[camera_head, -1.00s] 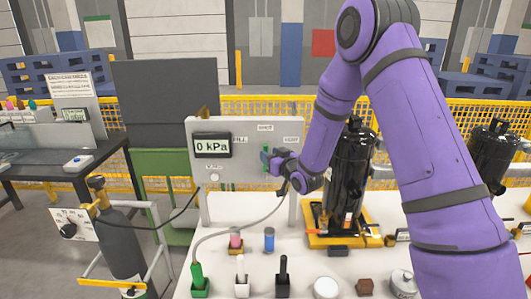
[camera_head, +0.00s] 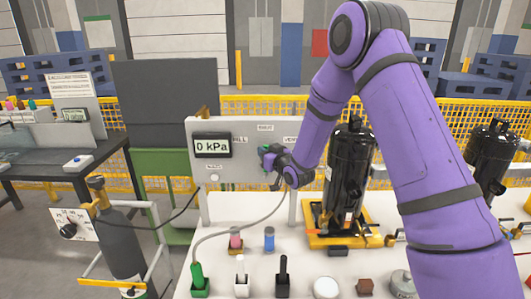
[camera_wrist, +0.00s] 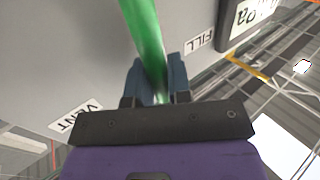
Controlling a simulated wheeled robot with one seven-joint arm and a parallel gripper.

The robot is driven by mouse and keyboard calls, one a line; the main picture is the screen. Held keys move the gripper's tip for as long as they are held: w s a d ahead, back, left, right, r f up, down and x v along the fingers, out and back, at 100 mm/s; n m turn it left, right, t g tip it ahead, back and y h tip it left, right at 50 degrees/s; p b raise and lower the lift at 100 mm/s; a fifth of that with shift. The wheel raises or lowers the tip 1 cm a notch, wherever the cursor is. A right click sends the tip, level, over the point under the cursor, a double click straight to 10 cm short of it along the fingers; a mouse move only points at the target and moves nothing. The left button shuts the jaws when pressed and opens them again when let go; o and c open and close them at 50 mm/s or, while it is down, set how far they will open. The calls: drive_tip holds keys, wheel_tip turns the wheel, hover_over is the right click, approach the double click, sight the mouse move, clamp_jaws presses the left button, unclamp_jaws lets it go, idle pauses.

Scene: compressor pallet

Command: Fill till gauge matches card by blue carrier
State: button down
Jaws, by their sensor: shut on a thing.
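The grey panel (camera_head: 235,172) has a gauge (camera_head: 211,146) reading 0 kPa. Its green lever handle (camera_wrist: 143,25) sticks out between the FILL label (camera_wrist: 199,41) and the VENT label (camera_wrist: 76,117) in the wrist view. My gripper (camera_head: 270,159) is shut on this handle, one finger on each side; its fingertips also show in the wrist view (camera_wrist: 159,80). In the head view my gripper mostly hides the handle. A small blue cylinder (camera_head: 269,240) stands on the white table; I cannot tell whether it is the blue carrier. I cannot make out the card.
A hose runs from the panel to a green-handled fitting (camera_head: 197,275) on the white table (camera_head: 215,232). Several small parts line the front edge. A black compressor (camera_head: 348,178) stands on a yellow base at the right. A gas cylinder (camera_head: 120,235) stands at the left.

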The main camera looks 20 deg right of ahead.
drive_tip(key=shift+a, duration=0.1)
drive_tip(key=shift+w+a+f+n+g, duration=0.1)
drive_tip(key=shift+w+a+n+g, duration=0.15)
drive_tip(key=shift+a+n+g, duration=0.55)
drive_tip(key=shift+w+a+f+n+g+h, duration=0.2)
drive_tip(key=shift+a+n+h, duration=0.1)
drive_tip(key=shift+a+n, duration=0.3)
drive_tip(key=shift+w+a+f+n+g+h, duration=0.2)
drive_tip(key=shift+a+n+h, duration=0.1)
drive_tip(key=shift+a+n, duration=0.3)
drive_tip(key=shift+w+a+f+n+g+h, duration=0.1)
drive_tip(key=shift+a+f+n+g+h, duration=0.15)
drive_tip(key=shift+a+n, duration=0.15)
drive_tip(key=shift+w+a+f+n+g+h, duration=0.1)
drive_tip(key=shift+a+f+n+g+h, duration=0.2)
drive_tip(key=shift+a, duration=0.2)
drive_tip(key=shift+w+a+f+n+g+h, duration=0.2)
drive_tip(key=shift+a+f+n+g+h, duration=0.15)
drive_tip(key=shift+a+f+n+h, duration=0.35)
drive_tip(key=shift+f, duration=0.1)
drive_tip(key=c, duration=1.1)
unclamp_jaws()
